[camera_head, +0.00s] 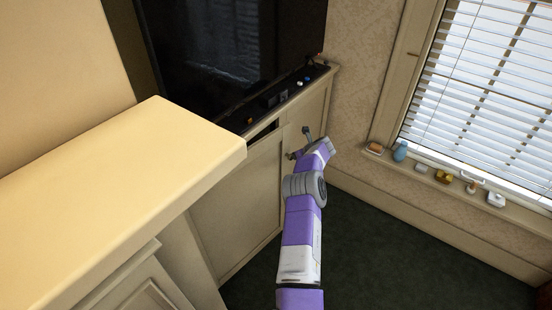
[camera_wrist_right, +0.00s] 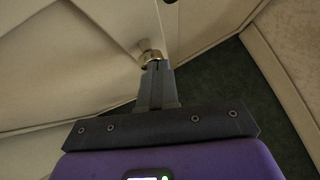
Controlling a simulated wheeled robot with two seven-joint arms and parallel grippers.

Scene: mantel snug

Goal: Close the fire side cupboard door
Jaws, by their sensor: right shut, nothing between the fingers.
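The fire side cupboard (camera_head: 322,92) is cream and stands below the dark screen. Its cream door panel (camera_head: 242,200) faces the room, and a dark gap shows at its top edge, so it looks slightly ajar. In the right wrist view a round brassy knob (camera_wrist_right: 151,56) sits on a cream panel (camera_wrist_right: 70,60), close to a seam. My right gripper (camera_head: 298,145) is at the cupboard front. Its fingers (camera_wrist_right: 155,72) are shut and empty, with the tips right at the knob; I cannot tell whether they touch. My left gripper is out of view.
A cream mantel shelf (camera_head: 110,185) juts out at the left. Small items line the cupboard top (camera_head: 285,92), and several more stand on the window sill (camera_head: 450,180) at right. The dark green carpet (camera_head: 385,255) is clear.

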